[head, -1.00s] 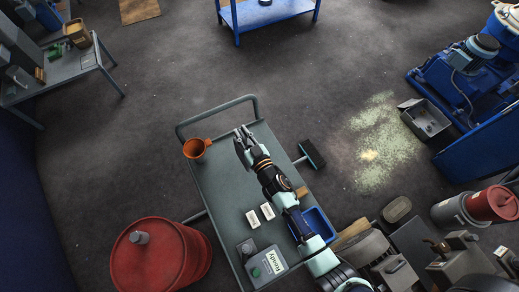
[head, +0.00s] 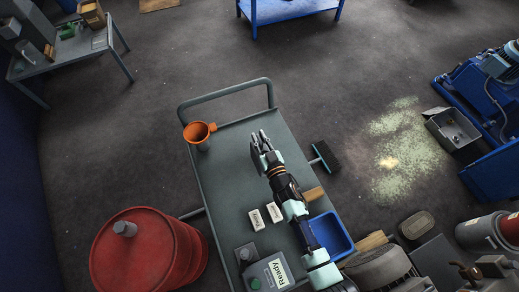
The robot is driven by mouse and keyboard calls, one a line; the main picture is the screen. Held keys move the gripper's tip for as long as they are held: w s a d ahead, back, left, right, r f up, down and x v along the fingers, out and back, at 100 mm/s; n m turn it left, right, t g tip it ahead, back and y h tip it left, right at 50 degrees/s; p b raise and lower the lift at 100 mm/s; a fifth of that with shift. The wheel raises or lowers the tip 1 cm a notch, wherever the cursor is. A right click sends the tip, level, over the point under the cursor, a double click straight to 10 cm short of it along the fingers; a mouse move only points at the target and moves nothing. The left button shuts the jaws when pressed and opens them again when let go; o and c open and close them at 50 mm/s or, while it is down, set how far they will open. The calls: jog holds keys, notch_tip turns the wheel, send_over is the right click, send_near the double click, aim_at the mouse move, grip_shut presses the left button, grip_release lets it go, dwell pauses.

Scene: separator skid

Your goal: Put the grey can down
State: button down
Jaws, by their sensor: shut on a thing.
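My gripper (head: 261,142) is over the far half of the grey-green cart top (head: 228,180), to the right of the orange funnel. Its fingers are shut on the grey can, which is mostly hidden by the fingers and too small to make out. I cannot tell whether the can touches the cart top. A separate grey container marked "Ready" (head: 268,274) with a green cap stands at the cart's near end.
The orange funnel (head: 198,132) is at the cart's far left corner. A red drum (head: 150,255) stands left. The cart top's left middle is clear.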

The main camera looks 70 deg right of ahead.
aim_at(263, 150)
jog(key=shift+f+b, duration=2.05)
jog(key=shift+f, duration=0.25)
jog(key=c, duration=1.1)
grip_release()
jog(key=shift+r, duration=0.1)
jog(key=shift+r+p, duration=0.3)
jog(key=shift+p, duration=0.1)
jog(key=p+v, duration=0.2)
jog(key=v, duration=1)
jog(key=shift+f, duration=0.15)
